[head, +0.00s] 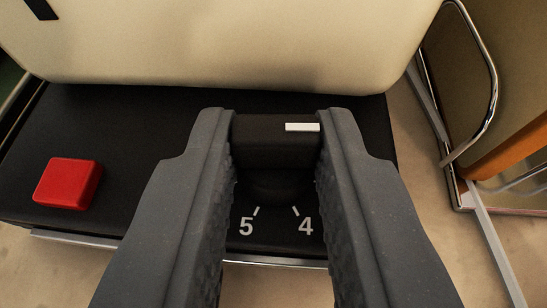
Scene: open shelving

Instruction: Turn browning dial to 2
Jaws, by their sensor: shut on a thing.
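The black browning dial (272,148) is between my gripper's two grey fingers in the head view. My gripper (276,125) is shut on the dial, with a finger on each side of it. A white mark (302,127) shows on the dial's face near the right finger. The numbers 5 and 4 with tick marks show on the black panel (277,222) below the dial. Other numbers, including 2, are not visible; the fingers cover part of the panel.
A red square button (68,183) is on the black panel at the left. The cream toaster body (230,45) rises behind the panel. A chrome wire frame (486,75) and an orange edge (505,148) are at the right. Bare beige surface (425,190) lies right of the panel.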

